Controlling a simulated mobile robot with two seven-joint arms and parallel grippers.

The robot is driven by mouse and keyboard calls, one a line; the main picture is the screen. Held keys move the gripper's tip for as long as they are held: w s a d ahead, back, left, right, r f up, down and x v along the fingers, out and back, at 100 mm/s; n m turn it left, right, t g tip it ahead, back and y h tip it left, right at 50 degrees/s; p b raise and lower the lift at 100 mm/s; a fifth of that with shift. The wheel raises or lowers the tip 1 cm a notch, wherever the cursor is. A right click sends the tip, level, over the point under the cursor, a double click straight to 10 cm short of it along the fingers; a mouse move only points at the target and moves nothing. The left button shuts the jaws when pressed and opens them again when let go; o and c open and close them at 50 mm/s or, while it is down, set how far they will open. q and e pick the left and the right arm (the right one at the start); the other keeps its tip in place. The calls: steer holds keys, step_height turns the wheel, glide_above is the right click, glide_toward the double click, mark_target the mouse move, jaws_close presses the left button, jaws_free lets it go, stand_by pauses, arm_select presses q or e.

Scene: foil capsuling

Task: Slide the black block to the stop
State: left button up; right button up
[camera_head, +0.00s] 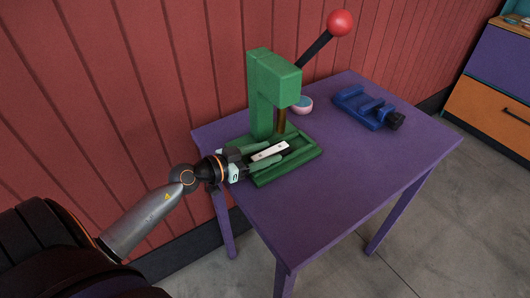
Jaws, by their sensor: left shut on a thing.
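A green press (273,75) stands on the purple table (330,190), with a long flat base (305,161) running toward the lower left. A pale bar (269,151) with small dark dots lies along the middle of this base. Dark surfaces beside the bar, at its right end, appear to belong to the black block (287,150), which is mostly hidden. My left gripper (256,156) reaches in from the left, low over the base, and is shut on the block. The stop cannot be made out clearly. My right gripper is not in view.
The press lever ends in a red ball (340,23) up to the right. A small pinkish bowl (302,106) stands behind the press. A blue fixture (364,107) with a dark knob lies at the right back. The table's front right is clear.

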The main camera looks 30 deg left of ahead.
arm_select(q)
jaws_close()
steer(key=o, duration=1)
jaws_free()
steer(key=v, duration=1.2)
steer(key=shift+s, duration=0.2)
steer(key=shift+a+r, duration=0.1)
